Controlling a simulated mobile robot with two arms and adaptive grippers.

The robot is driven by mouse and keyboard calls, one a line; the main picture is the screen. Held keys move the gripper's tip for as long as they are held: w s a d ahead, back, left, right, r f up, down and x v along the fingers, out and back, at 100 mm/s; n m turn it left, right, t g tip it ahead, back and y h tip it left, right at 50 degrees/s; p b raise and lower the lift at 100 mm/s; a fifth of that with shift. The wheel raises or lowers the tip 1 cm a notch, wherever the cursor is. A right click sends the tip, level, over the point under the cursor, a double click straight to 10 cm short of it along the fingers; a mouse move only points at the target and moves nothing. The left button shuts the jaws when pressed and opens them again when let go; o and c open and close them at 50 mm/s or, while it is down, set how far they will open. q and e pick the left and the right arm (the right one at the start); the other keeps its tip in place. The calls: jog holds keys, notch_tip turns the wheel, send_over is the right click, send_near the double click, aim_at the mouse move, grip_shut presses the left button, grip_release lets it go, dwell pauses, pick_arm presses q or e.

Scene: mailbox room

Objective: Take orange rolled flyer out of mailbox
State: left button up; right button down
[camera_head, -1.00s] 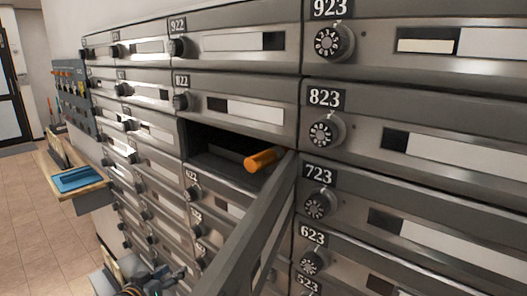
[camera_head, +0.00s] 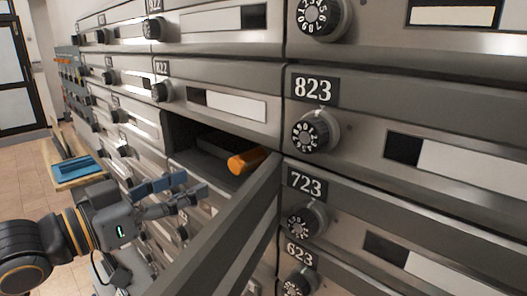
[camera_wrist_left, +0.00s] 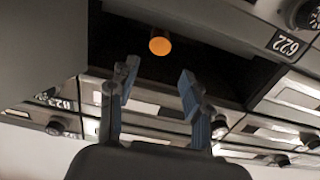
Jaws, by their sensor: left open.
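The orange rolled flyer (camera_head: 247,161) lies in an open mailbox compartment (camera_head: 187,137) below the one marked 822, with its near end sticking out past the opening. In the left wrist view the flyer (camera_wrist_left: 160,45) shows end-on as an orange disc inside the dark compartment. My left gripper (camera_head: 190,185) is open and empty, in front of the mailbox wall, to the left of the flyer and a little lower. In the left wrist view its two fingers (camera_wrist_left: 157,85) are spread apart, with the flyer's end beyond the gap between them. My right gripper is not in view.
The open mailbox door (camera_head: 222,240) sticks out toward me, just right of the flyer and the gripper. Closed mailboxes with round dials, such as 823 (camera_head: 385,140), fill the wall around. A wooden tray (camera_head: 75,182) with a blue item is at the left.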

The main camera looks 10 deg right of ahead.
aim_at(234, 165)
pick_arm(q)
jog(key=x, duration=0.5)
jog(key=shift+w+d, duration=0.15)
jog(key=shift+d, duration=0.15)
jog(key=p+x, duration=0.1)
jog(key=x, duration=0.3)
jog(key=shift+p, duration=0.35)
jog(key=shift+x, duration=0.85)
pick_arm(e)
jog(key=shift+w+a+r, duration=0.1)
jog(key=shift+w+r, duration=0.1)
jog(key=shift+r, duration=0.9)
pick_arm(q)
jog(key=c, duration=1)
jog(key=shift+o, duration=0.2)
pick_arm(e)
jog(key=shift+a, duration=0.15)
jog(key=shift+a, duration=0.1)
pick_arm(q)
jog(key=shift+p, duration=0.35)
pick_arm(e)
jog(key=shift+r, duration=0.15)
